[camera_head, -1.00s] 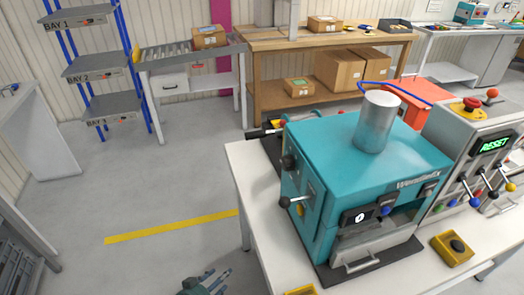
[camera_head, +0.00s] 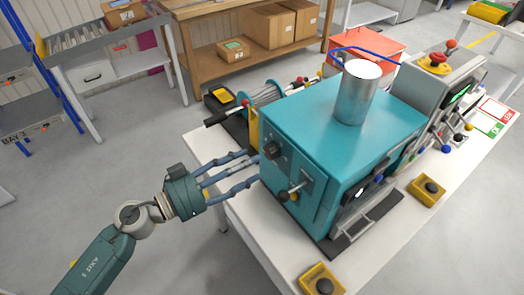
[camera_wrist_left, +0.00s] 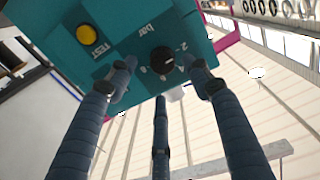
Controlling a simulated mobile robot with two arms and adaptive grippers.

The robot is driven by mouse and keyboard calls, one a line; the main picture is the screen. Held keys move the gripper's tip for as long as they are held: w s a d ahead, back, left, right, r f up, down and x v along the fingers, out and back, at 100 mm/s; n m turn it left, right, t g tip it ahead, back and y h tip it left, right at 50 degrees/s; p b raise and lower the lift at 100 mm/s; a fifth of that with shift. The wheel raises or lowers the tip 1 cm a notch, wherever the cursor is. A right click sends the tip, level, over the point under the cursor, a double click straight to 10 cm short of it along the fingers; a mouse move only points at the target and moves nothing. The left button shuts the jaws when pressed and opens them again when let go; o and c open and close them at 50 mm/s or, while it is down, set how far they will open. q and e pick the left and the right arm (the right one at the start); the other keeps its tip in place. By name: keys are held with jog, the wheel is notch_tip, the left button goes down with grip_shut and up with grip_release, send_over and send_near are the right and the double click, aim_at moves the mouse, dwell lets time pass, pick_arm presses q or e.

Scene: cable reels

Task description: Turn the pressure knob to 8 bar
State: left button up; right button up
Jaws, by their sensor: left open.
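The teal machine (camera_head: 335,120) stands on the white table, with a steel cylinder on top. Its black pressure knob (camera_head: 271,150) is on the side face towards my left arm. In the left wrist view the knob (camera_wrist_left: 162,59) sits beside the label "bar" and some digits; its setting is too small to read. My left gripper (camera_head: 252,168) is open, with its three blue fingers stretched towards that face. In the wrist view its fingers spread around the knob from outside, apparently without gripping it. My right gripper is not in view.
A yellow TEST button (camera_wrist_left: 86,35) is on the same face. A lever with a black knob (camera_head: 284,196) sticks out below the pressure knob. A cable reel device (camera_head: 262,95) stands behind the machine. Yellow button boxes (camera_head: 322,280) lie along the white table's front edge.

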aim_at(267, 155)
pick_arm(q)
jog(key=x, duration=0.4)
jog(key=shift+w+p, duration=0.25)
jog(key=shift+p, duration=0.1)
jog(key=shift+w+d, duration=0.3)
jog(key=shift+d, duration=0.25)
jog(key=shift+a, duration=0.1)
jog(key=shift+c, duration=1.3)
jog(key=c, duration=0.8)
jog(key=shift+c, duration=0.3)
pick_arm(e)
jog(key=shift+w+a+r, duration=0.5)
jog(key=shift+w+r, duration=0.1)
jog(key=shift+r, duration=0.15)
